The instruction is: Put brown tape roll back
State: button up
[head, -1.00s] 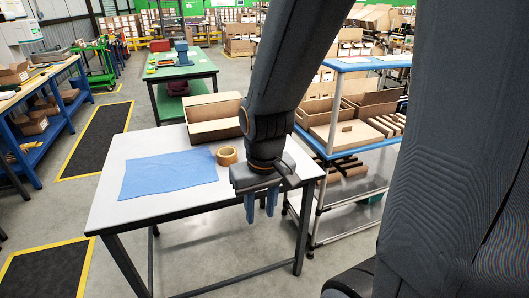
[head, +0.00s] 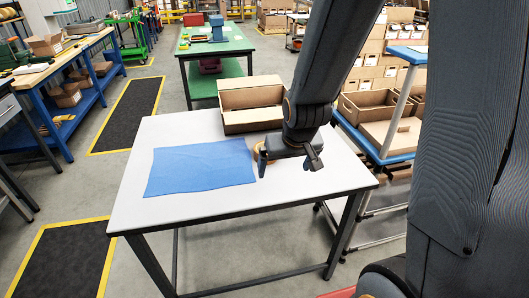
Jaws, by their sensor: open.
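The brown tape roll (head: 258,146) lies on the white table (head: 143,207), just right of the blue cloth. My gripper hides most of it; only its left part shows. My gripper (head: 287,165) points down over the right part of the table, in front of the roll in this view. One finger shows at its left and one at its right, spread apart, and I see nothing held. I cannot tell whether a finger touches the roll.
A blue cloth (head: 200,167) lies flat on the table's left and middle. An open cardboard box (head: 250,119) stands at the table's back edge. A shelf rack with a blue top board (head: 408,54) and cartons stands close on the right. The table's front strip is clear.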

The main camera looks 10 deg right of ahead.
jog(key=w+f+t, duration=0.2)
jog(key=w+f, duration=0.1)
jog(key=w, duration=0.3)
jog(key=w+f+t+b, duration=0.1)
jog(key=w+f+t, duration=0.2)
jog(key=w, duration=0.4)
jog(key=w+f+t+b, duration=0.1)
jog(key=w+f+t, duration=0.1)
jog(key=w, duration=0.4)
jog(key=shift+w+a+f+t, duration=0.1)
jog(key=shift+w+f+t, duration=0.15)
jog(key=shift+f+t, duration=0.25)
jog(key=shift+w+t, duration=0.4)
jog(key=shift+d+p+x, duration=0.15)
jog(key=shift+p+x, duration=0.4)
jog(key=shift+x, duration=1.35)
jog(key=shift+d+p+x, duration=0.1)
jog(key=shift+p+x, duration=0.4)
jog(key=shift+x, duration=1.45)
jog(key=shift+f, duration=0.1)
jog(key=c, duration=1.3)
